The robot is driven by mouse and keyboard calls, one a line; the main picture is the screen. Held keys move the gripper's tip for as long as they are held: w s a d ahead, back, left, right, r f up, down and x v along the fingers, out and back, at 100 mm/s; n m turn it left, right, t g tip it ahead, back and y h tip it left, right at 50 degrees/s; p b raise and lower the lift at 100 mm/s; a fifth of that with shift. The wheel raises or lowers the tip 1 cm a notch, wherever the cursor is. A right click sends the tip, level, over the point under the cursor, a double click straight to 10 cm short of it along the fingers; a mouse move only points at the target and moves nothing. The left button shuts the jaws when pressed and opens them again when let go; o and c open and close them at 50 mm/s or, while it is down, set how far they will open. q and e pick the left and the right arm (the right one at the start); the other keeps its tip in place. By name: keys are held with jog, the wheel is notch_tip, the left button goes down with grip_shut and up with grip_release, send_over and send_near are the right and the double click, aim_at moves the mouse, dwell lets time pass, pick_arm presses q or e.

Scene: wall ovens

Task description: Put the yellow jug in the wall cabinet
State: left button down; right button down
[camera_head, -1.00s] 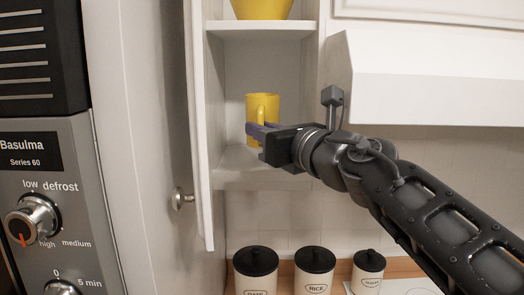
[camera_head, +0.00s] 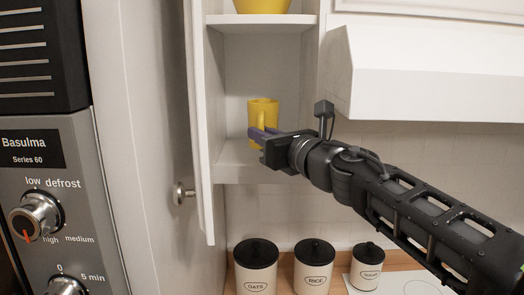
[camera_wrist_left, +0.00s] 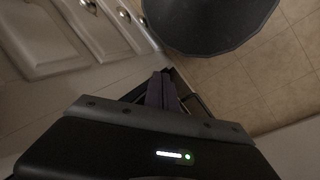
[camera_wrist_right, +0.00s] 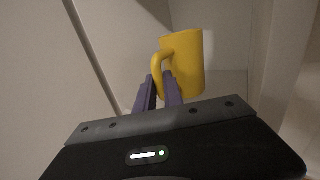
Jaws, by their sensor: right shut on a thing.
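The yellow jug (camera_head: 264,107) is inside the open wall cabinet (camera_head: 268,68), in the compartment above its lower shelf. It is roughly upright. My right gripper (camera_head: 257,136) is shut on the jug's handle, which also shows in the right wrist view, where the jug (camera_wrist_right: 188,62) stands beyond the fingertips (camera_wrist_right: 162,84). The gripper hides the jug's base, so I cannot tell whether it touches the shelf. My left gripper (camera_wrist_left: 162,82) shows only in the left wrist view, its fingers together and empty, low near cupboard fronts.
The open cabinet door (camera_head: 200,120) stands left of the jug. A yellow bowl-like thing (camera_head: 262,5) sits on the shelf above. A white hood (camera_head: 430,80) juts out at right. Oats (camera_head: 256,267), rice (camera_head: 314,267) and sugar (camera_head: 367,267) canisters stand on the counter below.

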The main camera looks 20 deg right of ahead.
jog(key=shift+a+f, duration=0.1)
jog(key=shift+f, duration=0.35)
notch_tip(320, 180, down, 2)
jog(key=shift+f+b, duration=0.1)
jog(key=shift+b, duration=0.55)
jog(key=shift+w+f, duration=0.15)
jog(key=shift+f, duration=0.15)
jog(key=shift+d, duration=0.2)
jog(key=c, duration=1.5)
grip_release()
jog(key=shift+o, duration=0.2)
